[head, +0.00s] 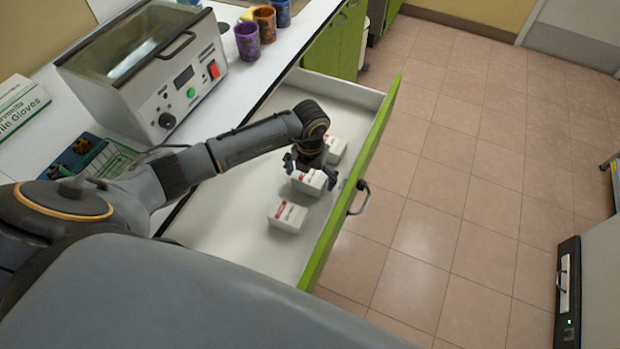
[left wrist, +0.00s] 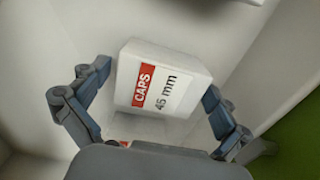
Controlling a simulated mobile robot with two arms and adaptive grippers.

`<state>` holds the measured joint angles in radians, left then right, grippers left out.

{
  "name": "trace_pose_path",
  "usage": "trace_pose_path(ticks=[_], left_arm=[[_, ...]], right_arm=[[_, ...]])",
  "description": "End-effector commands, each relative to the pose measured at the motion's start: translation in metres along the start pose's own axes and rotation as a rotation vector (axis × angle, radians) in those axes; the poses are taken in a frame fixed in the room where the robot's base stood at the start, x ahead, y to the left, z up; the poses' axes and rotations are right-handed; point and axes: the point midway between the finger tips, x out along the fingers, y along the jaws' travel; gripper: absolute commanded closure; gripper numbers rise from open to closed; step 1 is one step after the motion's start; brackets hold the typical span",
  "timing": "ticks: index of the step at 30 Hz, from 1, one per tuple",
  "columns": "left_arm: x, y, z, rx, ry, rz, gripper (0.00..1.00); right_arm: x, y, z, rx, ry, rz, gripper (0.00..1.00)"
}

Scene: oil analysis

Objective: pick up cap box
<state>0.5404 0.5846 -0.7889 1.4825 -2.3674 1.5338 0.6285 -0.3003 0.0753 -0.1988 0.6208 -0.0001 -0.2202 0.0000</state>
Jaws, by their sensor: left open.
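Several small white cap boxes with red marks lie in the open drawer. In the head view, my left gripper (head: 310,165) is down in the drawer at the middle cap box (head: 309,181). In the left wrist view, this white box (left wrist: 160,80) shows a red "CAPS" label and "45 mm". My left gripper (left wrist: 150,105) is open, with one finger on each side of the box. I cannot tell whether the fingers touch it. A nearer cap box (head: 287,215) and a farther one (head: 335,149) stand apart from it. My right gripper is not in view.
The drawer (head: 225,225) has white walls and a green front (head: 350,185) with a handle (head: 360,198). A metal bath device (head: 150,70), a glove box (head: 20,105) and colored cups (head: 247,42) stand on the white counter. Tiled floor lies open to the right.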

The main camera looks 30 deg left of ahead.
Motion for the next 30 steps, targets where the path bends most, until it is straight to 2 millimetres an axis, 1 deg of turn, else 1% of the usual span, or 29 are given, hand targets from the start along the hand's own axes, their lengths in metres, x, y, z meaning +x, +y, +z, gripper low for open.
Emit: trace_pose_path(ticks=[1, 2, 3, 5, 6, 9, 17, 20, 23, 30], left_arm=[[0.0, 0.0, 0.0, 0.0, 0.0, 0.0, 0.0], [0.0, 0.0, 0.0, 0.0, 0.0, 0.0, 0.04], [0.0, 0.0, 0.0, 0.0, 0.0, 0.0, 0.12], [0.0, 0.0, 0.0, 0.0, 0.0, 0.0, 0.24], [0.0, 0.0, 0.0, 0.0, 0.0, 0.0, 0.33], [0.0, 0.0, 0.0, 0.0, 0.0, 0.0, 0.52], [-0.001, 0.0, 0.0, -0.001, 0.0, 0.0, 0.53], [-0.009, 0.001, 0.001, 0.0, -0.003, 0.001, 0.53], [-0.025, 0.001, 0.001, 0.002, -0.004, 0.001, 0.53], [-0.073, 0.001, 0.001, 0.001, -0.005, 0.001, 0.53]], right_arm=[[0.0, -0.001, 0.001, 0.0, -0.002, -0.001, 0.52], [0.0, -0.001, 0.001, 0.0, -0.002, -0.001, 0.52], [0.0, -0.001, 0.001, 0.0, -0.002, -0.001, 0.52], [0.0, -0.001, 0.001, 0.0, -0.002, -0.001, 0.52], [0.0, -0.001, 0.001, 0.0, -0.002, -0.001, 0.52], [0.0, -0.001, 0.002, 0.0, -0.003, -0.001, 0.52], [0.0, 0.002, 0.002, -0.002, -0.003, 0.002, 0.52], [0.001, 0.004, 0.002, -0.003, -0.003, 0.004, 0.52], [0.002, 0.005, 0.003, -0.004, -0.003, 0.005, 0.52], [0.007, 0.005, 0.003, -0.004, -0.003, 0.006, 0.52]])
